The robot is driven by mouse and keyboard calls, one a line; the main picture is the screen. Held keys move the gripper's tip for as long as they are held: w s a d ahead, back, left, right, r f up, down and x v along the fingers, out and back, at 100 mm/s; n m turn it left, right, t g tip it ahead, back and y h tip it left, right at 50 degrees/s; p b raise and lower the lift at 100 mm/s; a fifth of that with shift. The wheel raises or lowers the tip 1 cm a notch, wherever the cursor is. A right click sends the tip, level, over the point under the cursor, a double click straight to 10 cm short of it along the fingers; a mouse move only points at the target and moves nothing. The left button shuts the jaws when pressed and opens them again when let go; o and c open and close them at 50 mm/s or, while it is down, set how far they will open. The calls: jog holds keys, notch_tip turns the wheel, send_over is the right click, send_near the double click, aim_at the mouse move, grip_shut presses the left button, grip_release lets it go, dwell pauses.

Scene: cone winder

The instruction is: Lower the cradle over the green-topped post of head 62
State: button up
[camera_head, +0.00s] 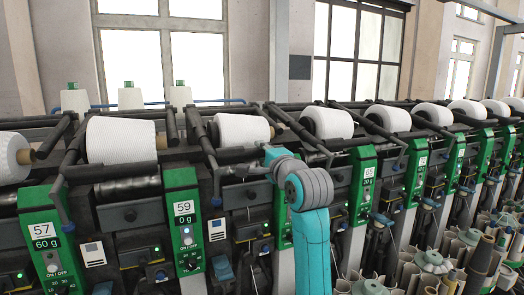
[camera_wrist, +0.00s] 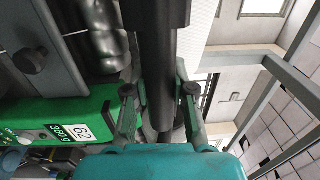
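The green panel numbered 62 (camera_wrist: 50,122), also marked 960 g, shows at the left of the wrist view. A thick dark bar (camera_wrist: 160,45), seemingly part of the cradle, runs down the middle of the wrist view. My gripper (camera_wrist: 159,92) has one finger on each side of this bar. Whether the fingers press on it I cannot tell.
A white yarn cone (camera_wrist: 197,38) is close to the right of the bar. Green panels 57 (camera_head: 45,235) and 59 (camera_head: 183,230), cradle arms and white cones (camera_head: 325,122) line the machine. Bobbins (camera_head: 482,255) crowd the lower right. A metal frame (camera_wrist: 285,70) shows at right.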

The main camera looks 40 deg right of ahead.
jog(key=o, duration=0.5)
jog(key=shift+r, duration=0.15)
jog(key=shift+c, duration=0.2)
jog(key=shift+s, duration=0.1)
jog(key=v, duration=1.2)
